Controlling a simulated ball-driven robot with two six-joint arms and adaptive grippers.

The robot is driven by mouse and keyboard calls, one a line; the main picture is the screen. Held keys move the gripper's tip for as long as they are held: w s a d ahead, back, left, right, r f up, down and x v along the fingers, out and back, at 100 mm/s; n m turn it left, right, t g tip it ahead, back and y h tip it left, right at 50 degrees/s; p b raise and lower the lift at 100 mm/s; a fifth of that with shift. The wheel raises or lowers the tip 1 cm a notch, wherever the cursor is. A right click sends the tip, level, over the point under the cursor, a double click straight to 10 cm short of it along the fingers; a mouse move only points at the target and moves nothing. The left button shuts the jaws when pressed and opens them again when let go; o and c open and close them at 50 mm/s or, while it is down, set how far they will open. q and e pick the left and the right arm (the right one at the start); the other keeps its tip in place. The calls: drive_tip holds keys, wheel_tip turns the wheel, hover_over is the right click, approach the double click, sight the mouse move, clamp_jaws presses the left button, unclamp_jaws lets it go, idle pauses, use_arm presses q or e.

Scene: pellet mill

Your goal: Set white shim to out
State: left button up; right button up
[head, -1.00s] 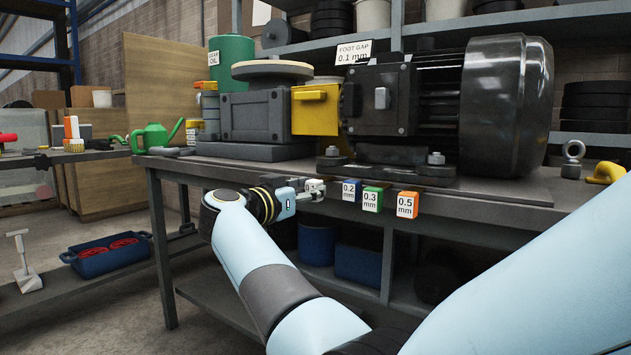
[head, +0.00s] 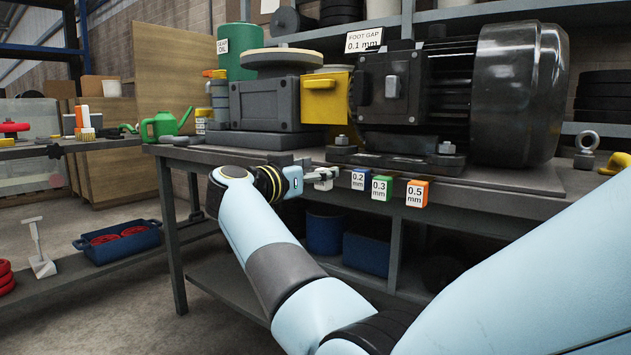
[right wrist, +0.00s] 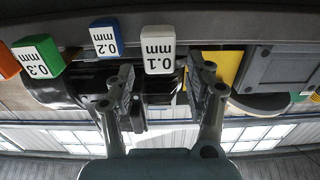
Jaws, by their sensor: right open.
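The white shim (right wrist: 158,50), labelled 0.1 mm, shows in the right wrist view at the edge of the bench. In the head view the white shim (head: 323,184) is mostly hidden by my right gripper (head: 319,176). In the right wrist view my right gripper (right wrist: 165,82) is open, its fingers to either side below the white shim in the picture. I cannot tell whether they touch it. The motor (head: 445,95) stands above on the bench, with a sign (head: 364,41) reading FOOT GAP 0.1 mm. My left gripper is not in view.
Blue 0.2 mm (head: 361,179), green 0.3 mm (head: 381,188) and orange 0.5 mm (head: 417,193) shims sit in a row to the right along the bench edge (head: 470,202). A yellow box (head: 325,98) and grey gearbox (head: 265,104) stand behind my gripper.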

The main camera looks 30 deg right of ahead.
wheel_tip(320, 180, up, 8)
idle(0.7)
